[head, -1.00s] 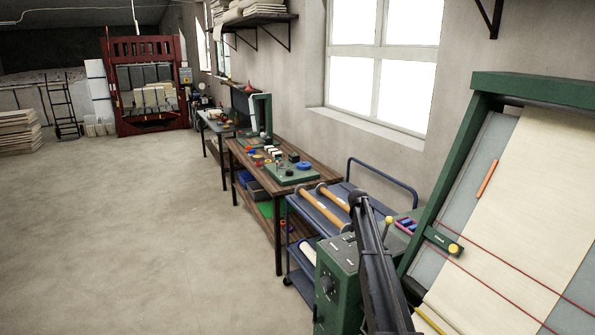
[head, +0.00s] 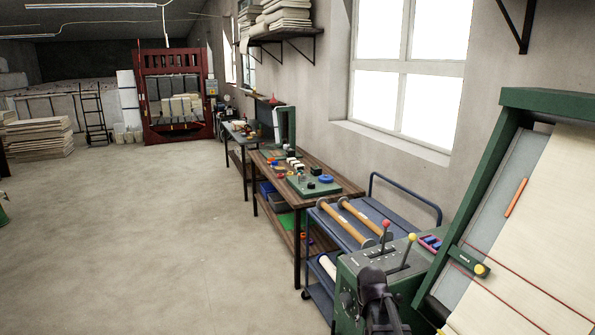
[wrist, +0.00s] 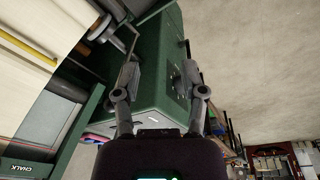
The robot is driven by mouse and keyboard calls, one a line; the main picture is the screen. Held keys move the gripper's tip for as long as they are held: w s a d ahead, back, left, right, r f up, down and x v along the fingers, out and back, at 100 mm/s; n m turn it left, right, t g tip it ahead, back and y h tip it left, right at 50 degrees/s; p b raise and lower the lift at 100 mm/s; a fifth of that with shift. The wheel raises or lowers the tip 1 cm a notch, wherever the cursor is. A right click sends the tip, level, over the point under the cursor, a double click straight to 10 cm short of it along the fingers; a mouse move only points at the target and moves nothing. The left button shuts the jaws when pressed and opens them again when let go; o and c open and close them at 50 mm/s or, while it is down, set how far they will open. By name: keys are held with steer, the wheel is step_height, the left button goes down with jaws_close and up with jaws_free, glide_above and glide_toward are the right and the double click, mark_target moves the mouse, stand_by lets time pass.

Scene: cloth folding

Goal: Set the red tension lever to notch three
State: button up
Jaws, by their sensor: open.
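The red tension lever (head: 386,224) stands up from the top panel of a green control box (head: 350,272) in the head view, at lower right. A second lever with a yellow knob (head: 411,238) stands to its right. The notch marks are too small to read. My dark arm rises in front of the box and hides part of its front; the fingertips cannot be made out there. In the wrist view my gripper (wrist: 165,82) is open and empty, its two fingers spread before the green box (wrist: 155,65). The red knob is not discernible in the wrist view.
A blue cart (head: 325,240) with wooden rollers stands just behind the box. The green-framed loom-like stand (head: 478,185) with pale cloth is close on the right. A wooden workbench (head: 340,194) with small parts stands farther back.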

steer(key=s+a+n+g, duration=0.1)
steer(key=s+a, duration=0.2)
steer(key=s, duration=0.9)
steer(key=shift+s+n+g+y, duration=0.15)
steer(key=shift+n+g+y, duration=0.15)
steer(key=shift+n+y, duration=0.1)
steer(key=shift+f, duration=0.1)
stand_by(0.7)
